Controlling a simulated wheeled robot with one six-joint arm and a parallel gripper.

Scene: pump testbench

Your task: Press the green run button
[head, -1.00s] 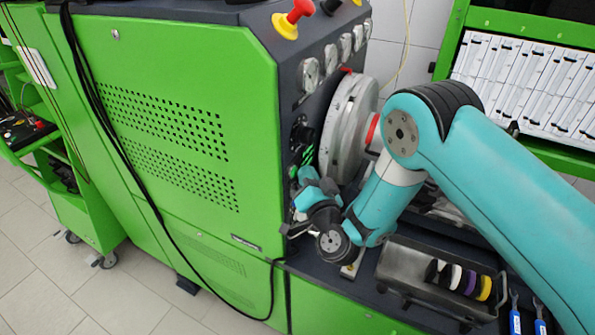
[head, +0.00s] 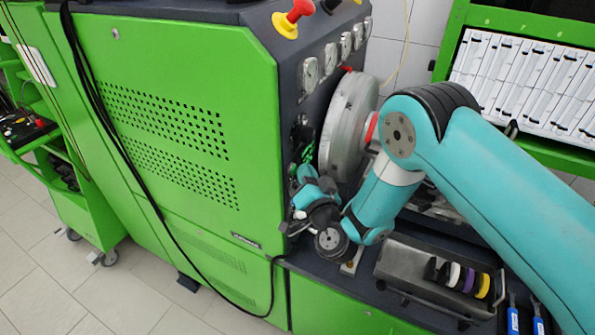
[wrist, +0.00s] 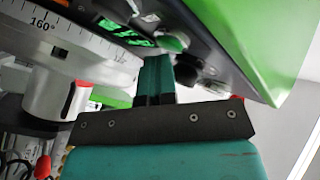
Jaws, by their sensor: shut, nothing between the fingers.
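A green button (wrist: 172,43) shows in the wrist view on the dark control panel, just beyond my fingertips. My gripper (wrist: 156,62) is shut and empty, its teal fingers pointing at the panel close below this button. I cannot tell whether they touch it. In the head view my gripper (head: 303,172) is at the dark side face of the green testbench (head: 180,120), low beside the round metal disc (head: 346,125). The button cannot be made out there; my gripper and wrist cover part of that panel area.
Lit green displays (wrist: 118,28) lie left of the button, and a dark knob (wrist: 187,70) lies right of my fingers. A scale marked 160° is at the far left. A metal tray (head: 410,268) with coloured rings stands below my arm. Gauges (head: 309,72) line the panel's upper edge.

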